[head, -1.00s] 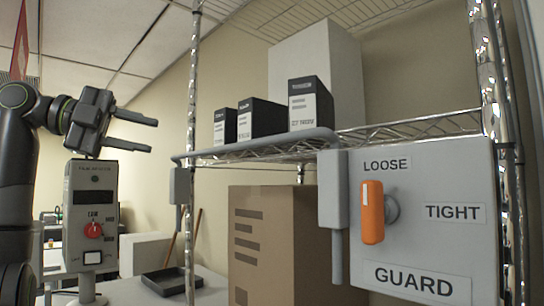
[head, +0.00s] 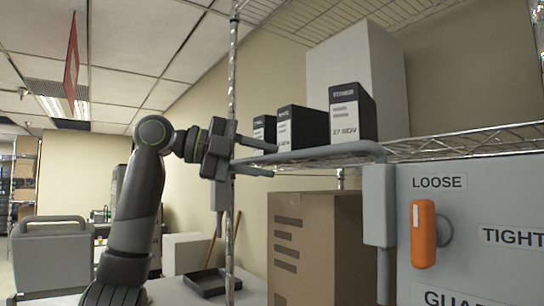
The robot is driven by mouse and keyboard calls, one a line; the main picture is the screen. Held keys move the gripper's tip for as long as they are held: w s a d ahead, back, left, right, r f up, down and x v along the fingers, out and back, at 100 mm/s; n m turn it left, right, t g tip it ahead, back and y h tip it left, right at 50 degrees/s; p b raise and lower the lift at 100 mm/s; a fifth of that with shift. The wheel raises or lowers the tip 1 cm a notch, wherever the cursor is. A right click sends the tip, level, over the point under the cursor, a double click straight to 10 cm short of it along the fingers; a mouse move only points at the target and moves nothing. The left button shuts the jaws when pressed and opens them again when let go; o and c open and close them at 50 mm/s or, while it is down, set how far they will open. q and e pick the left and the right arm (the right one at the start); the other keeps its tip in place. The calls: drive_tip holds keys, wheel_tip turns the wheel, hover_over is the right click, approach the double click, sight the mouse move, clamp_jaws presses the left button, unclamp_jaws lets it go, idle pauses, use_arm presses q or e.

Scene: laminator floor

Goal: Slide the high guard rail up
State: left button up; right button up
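The guard rail (head: 318,154) is a grey bar along the shelf's front edge, level with the shelf, with grey upright legs (head: 379,205) at its ends. My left gripper (head: 273,159) is open at the rail's left end. One finger shows above the bar and one below it; I cannot tell whether they touch it. The orange handle (head: 423,234) on the grey GUARD panel (head: 461,263) stands upright, its white mark at the top under the LOOSE label (head: 438,182). The TIGHT label (head: 511,236) is to its right. My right gripper is not in view.
Several black-and-white boxes (head: 352,113) stand on the wire shelf (head: 470,142) behind the rail, with a large white box (head: 357,65) behind them. A chrome post (head: 231,90) stands close to my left gripper. A cardboard box (head: 315,245) sits below the shelf.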

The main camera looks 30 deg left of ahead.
use_arm(q)
drive_tip(key=shift+x, duration=1.25)
drive_tip(key=shift+s+a, duration=0.1)
clamp_jaws()
